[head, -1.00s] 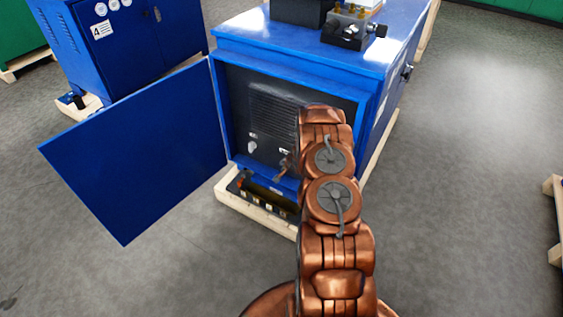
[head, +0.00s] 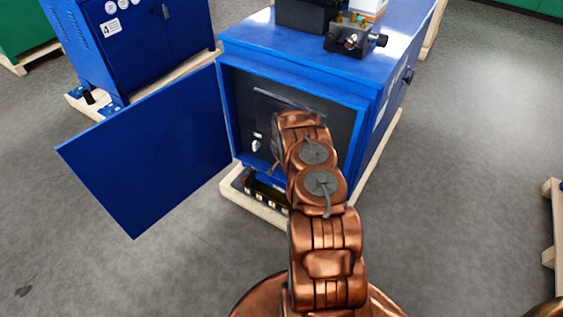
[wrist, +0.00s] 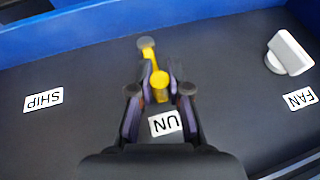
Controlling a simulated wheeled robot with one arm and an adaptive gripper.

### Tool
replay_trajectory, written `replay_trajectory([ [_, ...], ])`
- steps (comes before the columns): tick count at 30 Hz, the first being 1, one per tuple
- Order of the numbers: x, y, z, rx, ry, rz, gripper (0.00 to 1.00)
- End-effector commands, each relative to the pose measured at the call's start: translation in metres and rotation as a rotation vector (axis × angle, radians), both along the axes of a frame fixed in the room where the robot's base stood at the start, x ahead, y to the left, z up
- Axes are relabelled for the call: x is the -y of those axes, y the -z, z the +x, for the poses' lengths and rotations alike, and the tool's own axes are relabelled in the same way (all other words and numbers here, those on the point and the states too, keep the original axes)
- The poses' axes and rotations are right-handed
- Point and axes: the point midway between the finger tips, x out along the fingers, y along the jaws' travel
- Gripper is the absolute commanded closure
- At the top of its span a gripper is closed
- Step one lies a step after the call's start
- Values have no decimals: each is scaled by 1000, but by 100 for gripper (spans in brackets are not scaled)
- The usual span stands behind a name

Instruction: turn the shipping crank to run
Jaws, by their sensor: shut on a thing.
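A label partly hidden by my gripper, reading "UN" (wrist: 165,123), lies below the crank. In the head view my arm hides the crank and most of the gripper.
A white switch (wrist: 290,52) stands by a FAN label (wrist: 300,98) at right. The cabinet's blue door (head: 145,150) is swung open to the left. Another blue cabinet (head: 130,50) stands behind it. Grey floor is clear at right.

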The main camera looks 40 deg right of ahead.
Motion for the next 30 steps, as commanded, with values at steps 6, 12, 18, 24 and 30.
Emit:
replay_trajectory([
  [6,-2,1,1,-1,-3,0,100],
  [12,-2,1,1,0,-3,0,77],
  [18,-1,1,1,-1,-2,-1,57],
  [24,0,0,0,0,-1,0,57],
  [30,0,-2,0,-1,-1,-3,57],
])
